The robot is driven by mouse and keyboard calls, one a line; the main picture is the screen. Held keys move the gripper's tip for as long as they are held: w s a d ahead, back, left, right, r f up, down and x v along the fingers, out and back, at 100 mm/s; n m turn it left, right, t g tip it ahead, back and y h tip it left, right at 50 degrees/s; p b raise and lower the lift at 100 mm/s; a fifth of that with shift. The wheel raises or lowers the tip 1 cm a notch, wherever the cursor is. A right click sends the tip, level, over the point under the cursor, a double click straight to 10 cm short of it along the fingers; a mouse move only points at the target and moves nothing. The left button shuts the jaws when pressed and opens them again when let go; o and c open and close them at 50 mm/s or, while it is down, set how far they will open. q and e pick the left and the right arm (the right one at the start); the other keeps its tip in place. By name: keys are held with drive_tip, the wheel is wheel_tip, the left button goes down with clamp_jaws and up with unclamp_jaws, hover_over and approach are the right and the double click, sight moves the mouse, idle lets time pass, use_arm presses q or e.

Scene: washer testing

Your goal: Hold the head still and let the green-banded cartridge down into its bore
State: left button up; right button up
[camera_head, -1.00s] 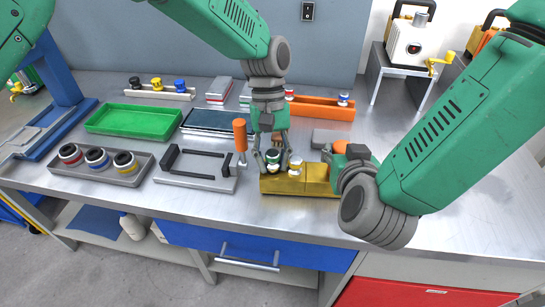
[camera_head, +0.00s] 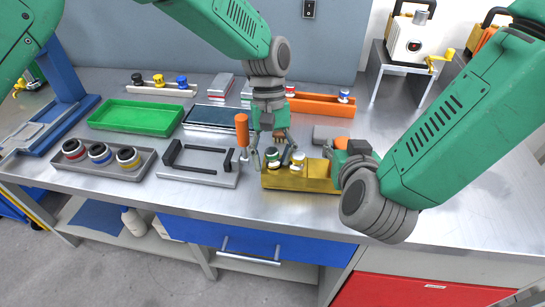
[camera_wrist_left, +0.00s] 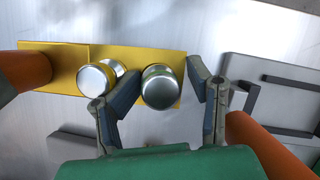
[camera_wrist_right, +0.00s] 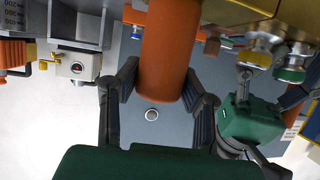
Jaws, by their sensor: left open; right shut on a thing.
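The brass head (camera_head: 318,177) stands on the bench, with two silver-capped cartridges at its left part. The green-banded cartridge (camera_head: 272,157) is the left one; it also shows in the left wrist view (camera_wrist_left: 160,88). It stands upright in the head, its cap above the top face; its depth is hidden. A yellow-banded cartridge (camera_head: 297,160) is beside it. My left gripper (camera_head: 271,162) is open, its fingers apart on either side of the green-banded cartridge. My right gripper (camera_wrist_right: 157,98) is shut on an orange handle (camera_wrist_right: 168,50) at the head's right end.
A grey fixture (camera_head: 165,173) and an upright orange handle (camera_head: 242,130) stand left of the head. Farther left are a grey tray (camera_head: 75,170) of several banded cartridges and a green tray (camera_head: 135,117). An orange bin (camera_head: 318,105) lies behind.

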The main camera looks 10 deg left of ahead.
sight(274, 150)
use_arm(q)
drive_tip(key=shift+s+d+f, duration=0.2)
drive_tip(key=shift+d+f, duration=0.05)
drive_tip(key=shift+f, duration=0.1)
use_arm(e)
drive_tip(key=shift+a, duration=0.25)
use_arm(q)
drive_tip(key=shift+w+r, duration=0.2)
drive_tip(key=shift+r, duration=0.25)
use_arm(e)
drive_tip(key=shift+w, duration=0.2)
use_arm(q)
wheel_tip(274, 150, up, 10)
drive_tip(key=shift+a+f, duration=0.15)
use_arm(e)
drive_tip(key=shift+d+f, duration=0.15)
drive_tip(key=shift+d, duration=0.05)
drive_tip(key=shift+c, duration=0.2)
use_arm(q)
drive_tip(key=shift+w, duration=0.1)
use_arm(e)
drive_tip(key=o, duration=1.1)
